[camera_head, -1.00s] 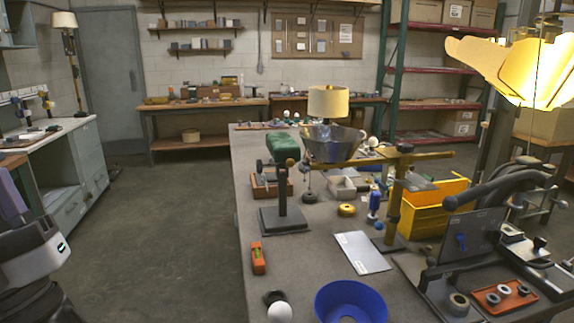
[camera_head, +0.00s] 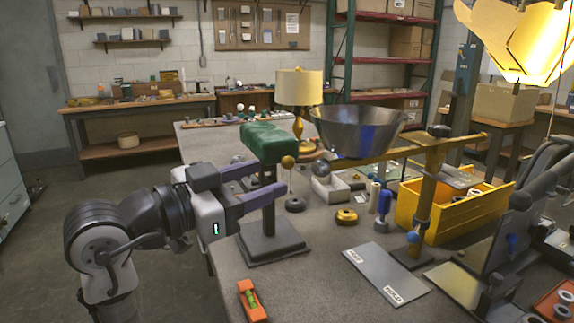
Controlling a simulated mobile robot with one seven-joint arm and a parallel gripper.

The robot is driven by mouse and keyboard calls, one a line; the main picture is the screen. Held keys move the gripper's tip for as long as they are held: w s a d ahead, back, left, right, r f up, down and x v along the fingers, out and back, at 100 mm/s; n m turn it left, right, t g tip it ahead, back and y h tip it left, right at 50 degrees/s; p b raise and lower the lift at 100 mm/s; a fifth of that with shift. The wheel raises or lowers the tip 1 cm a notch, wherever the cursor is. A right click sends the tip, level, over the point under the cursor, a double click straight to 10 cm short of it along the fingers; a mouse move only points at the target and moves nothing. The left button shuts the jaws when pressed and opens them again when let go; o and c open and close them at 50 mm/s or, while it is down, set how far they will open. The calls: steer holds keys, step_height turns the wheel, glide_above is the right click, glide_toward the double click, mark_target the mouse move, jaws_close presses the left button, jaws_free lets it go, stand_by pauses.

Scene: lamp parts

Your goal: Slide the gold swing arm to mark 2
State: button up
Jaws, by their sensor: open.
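The gold swing arm (camera_head: 455,143) is a long horizontal bar on an upright gold post (camera_head: 424,203). It runs left behind or under a metal bowl (camera_head: 345,136); that overlap hides how they join. A gold ball (camera_head: 288,162) shows at the left, near a grey ball (camera_head: 321,168); I cannot tell whether it belongs to the arm. My gripper (camera_head: 281,177) is open, its purple fingers pointing right beside the black stand (camera_head: 268,218). The fingertips appear close to the gold ball; contact cannot be told. Mark 2 is not readable.
A green pad (camera_head: 270,141) tops the black stand. A grey labelled plate (camera_head: 386,280), yellow toolbox (camera_head: 455,212), blue-handled tool (camera_head: 384,206) and orange level (camera_head: 251,300) crowd the bench. A table lamp (camera_head: 298,92) stands behind. Bare bench shows at front centre.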

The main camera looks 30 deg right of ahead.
mark_target(330, 161)
steer(key=shift+m+g, duration=0.3)
steer(key=shift+g, duration=0.2)
steer(key=d, duration=0.4)
steer(key=w+d+p, duration=0.1)
steer(key=d, duration=0.4)
steer(key=d+p, duration=0.1)
steer(key=d, duration=0.4)
steer(key=shift+w+f, duration=0.35)
steer(key=shift+c, duration=0.4)
jaws_close()
